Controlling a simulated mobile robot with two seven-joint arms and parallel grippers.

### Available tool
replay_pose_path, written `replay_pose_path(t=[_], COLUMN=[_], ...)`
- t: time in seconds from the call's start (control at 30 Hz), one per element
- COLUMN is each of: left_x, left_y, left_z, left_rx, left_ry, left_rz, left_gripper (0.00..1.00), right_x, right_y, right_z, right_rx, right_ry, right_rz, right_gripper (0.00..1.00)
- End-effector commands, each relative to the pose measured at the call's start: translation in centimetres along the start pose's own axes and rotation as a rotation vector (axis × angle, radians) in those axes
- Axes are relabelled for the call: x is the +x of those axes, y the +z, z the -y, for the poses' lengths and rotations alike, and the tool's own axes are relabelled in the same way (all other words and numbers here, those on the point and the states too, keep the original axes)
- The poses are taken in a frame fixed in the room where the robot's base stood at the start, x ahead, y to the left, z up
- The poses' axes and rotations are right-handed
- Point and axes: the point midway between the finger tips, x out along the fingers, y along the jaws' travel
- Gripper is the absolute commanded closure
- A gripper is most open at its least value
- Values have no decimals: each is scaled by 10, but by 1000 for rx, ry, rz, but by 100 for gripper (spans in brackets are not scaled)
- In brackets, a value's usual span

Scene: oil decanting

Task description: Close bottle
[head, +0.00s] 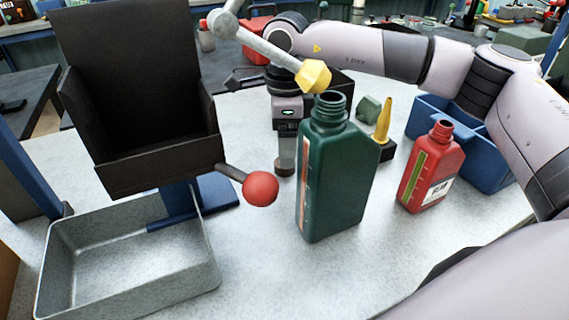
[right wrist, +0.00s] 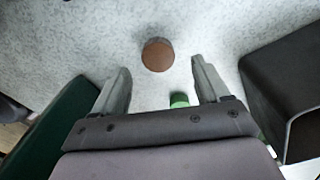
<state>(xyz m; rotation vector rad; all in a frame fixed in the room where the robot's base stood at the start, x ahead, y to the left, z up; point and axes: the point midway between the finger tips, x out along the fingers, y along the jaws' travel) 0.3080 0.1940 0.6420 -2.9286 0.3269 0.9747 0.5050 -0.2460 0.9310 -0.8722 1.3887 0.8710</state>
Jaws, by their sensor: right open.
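A dark green bottle (head: 340,185) stands upright on the table with its threaded neck open and no cap on it. A smaller red bottle (head: 432,170) stands to its right, also with an open neck. A round brown cap (head: 284,169) lies on the table behind and left of the green bottle; it also shows in the right wrist view (right wrist: 158,54). My right gripper (head: 286,155) points down over the cap, with its open fingers (right wrist: 160,75) on either side of it in the wrist picture. Nothing shows held between them. My left gripper is out of view.
A grey bar with a yellow end (head: 314,76) hangs above the green bottle. A yellow cone (head: 384,122) and a blue crate (head: 487,160) are right. The front middle table is clear.

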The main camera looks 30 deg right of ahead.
Motion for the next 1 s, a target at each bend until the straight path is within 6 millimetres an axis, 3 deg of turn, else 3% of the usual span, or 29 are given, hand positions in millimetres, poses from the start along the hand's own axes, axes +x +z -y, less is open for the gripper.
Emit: replay_pose_path(t=[0.23, 0.63, 0.67, 0.8, 0.83, 1.0], left_x=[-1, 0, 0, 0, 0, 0], left_y=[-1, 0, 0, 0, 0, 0], left_z=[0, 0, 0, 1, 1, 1], left_rx=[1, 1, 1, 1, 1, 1], left_ry=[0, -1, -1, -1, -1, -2], left_rz=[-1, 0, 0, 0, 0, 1], left_gripper=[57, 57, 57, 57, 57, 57], right_x=[35, 38, 38, 38, 38, 38], right_y=[-1, 0, 0, 0, 0, 0], right_z=[-2, -2, -2, -2, -2, -2], right_rx=[0, 0, 0, 0, 0, 0], right_ry=[2, 1, 1, 1, 1, 1], right_rz=[-1, 0, 0, 0, 0, 0], right_gripper=[25, 25, 31, 77, 83, 84])
